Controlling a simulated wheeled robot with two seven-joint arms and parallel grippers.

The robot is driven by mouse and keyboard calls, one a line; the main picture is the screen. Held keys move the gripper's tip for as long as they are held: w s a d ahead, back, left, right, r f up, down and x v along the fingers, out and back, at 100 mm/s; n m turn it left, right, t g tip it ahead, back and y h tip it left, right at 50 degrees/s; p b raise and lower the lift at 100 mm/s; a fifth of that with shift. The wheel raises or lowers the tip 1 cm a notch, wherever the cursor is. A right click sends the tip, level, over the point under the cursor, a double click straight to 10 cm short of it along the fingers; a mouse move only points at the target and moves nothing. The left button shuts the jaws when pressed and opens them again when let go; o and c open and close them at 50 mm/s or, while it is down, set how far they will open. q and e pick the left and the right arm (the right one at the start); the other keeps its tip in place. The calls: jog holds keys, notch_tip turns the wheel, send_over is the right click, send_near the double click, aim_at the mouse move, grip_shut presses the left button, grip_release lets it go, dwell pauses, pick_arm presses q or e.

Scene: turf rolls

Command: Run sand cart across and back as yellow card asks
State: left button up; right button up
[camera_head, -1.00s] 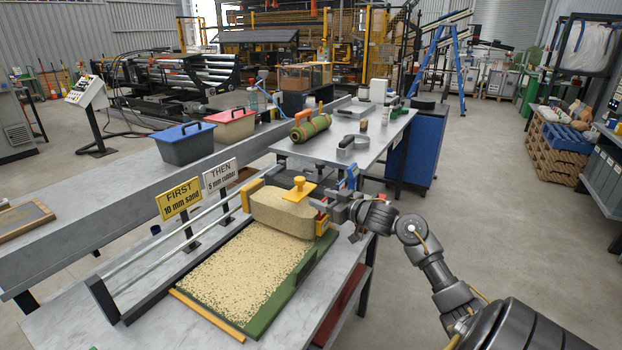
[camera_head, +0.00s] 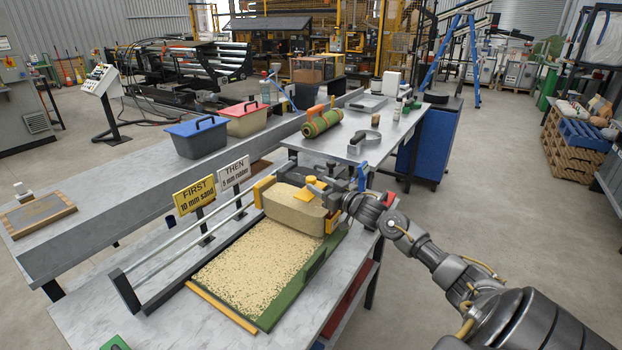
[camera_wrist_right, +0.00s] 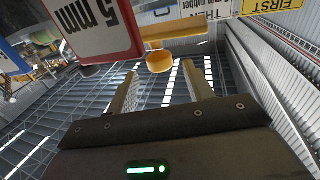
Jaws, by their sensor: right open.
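The yellow card (camera_head: 195,194) reads "FIRST 10 mm sand" and stands beside the white "THEN 5 mm rubber" card (camera_head: 234,173). The sand cart (camera_head: 292,208), a sand-coloured block with yellow ends, sits at the far end of the sand-covered turf strip (camera_head: 250,270). A yellow knob (camera_head: 313,187) is on top of the cart. My right gripper (camera_head: 326,186) is at the knob, partly covering it. In the right wrist view its fingers (camera_wrist_right: 165,88) are apart, with a yellow round knob (camera_wrist_right: 160,61) just beyond the tips. My left gripper is out of view.
Rails (camera_head: 190,240) run along the strip's left side. A blue bin (camera_head: 196,137) and a red bin (camera_head: 246,118) stand on the bench behind. A green roll (camera_head: 322,122) lies on the far table. A red-edged "5 mm" plate (camera_wrist_right: 95,25) shows close by in the wrist view.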

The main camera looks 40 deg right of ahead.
aim_at(314, 181)
jog(key=shift+w+a, duration=0.1)
jog(key=shift+w, duration=2.5)
grip_shut()
